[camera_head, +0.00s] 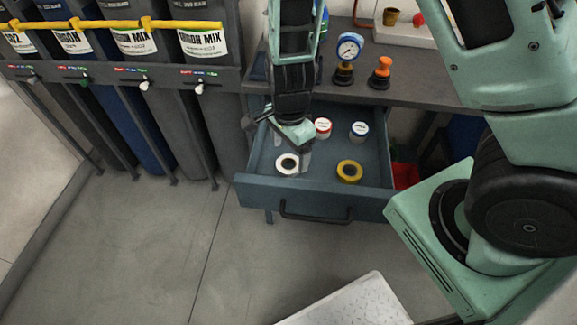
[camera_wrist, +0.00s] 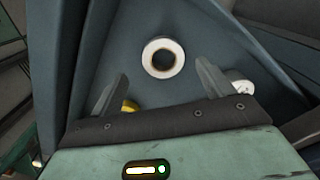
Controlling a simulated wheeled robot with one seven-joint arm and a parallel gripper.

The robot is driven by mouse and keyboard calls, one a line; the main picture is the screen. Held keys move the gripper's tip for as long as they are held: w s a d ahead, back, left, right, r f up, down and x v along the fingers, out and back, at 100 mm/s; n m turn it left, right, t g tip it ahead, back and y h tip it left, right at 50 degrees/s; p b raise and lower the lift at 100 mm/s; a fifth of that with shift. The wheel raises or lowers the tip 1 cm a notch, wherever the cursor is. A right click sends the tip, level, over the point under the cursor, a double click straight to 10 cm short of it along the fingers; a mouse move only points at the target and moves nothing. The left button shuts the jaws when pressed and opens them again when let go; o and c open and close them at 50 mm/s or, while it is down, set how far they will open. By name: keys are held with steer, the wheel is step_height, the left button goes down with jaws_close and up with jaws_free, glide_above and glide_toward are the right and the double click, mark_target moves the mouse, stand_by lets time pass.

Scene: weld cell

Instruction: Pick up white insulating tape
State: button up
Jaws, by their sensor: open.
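The white insulating tape (camera_head: 280,167) is a white ring lying flat in the open drawer (camera_head: 258,194), near its front left. It also shows whole in the wrist view (camera_wrist: 147,58), beyond my fingertips and roughly centred between them. I cannot tell the exact height of the fingertips above the drawer floor.
A yellow tape ring (camera_head: 341,176) lies to the right in the drawer. A red-marked jar (camera_head: 323,128) and a blue-marked jar (camera_head: 359,131) stand behind. The drawer walls surround these. A gauge (camera_head: 349,47) and an orange-topped part (camera_head: 383,69) stand on the bench. Gas cylinders (camera_head: 202,110) stand left.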

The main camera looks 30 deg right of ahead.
mark_target(288, 168)
steer(key=f, duration=0.4)
steer(key=shift+w+f+b, duration=0.2)
steer(key=shift+w+b, duration=0.05)
steer(key=shift+b, duration=0.15)
steer(key=shift+c, duration=0.3)
steer(key=c, duration=1)
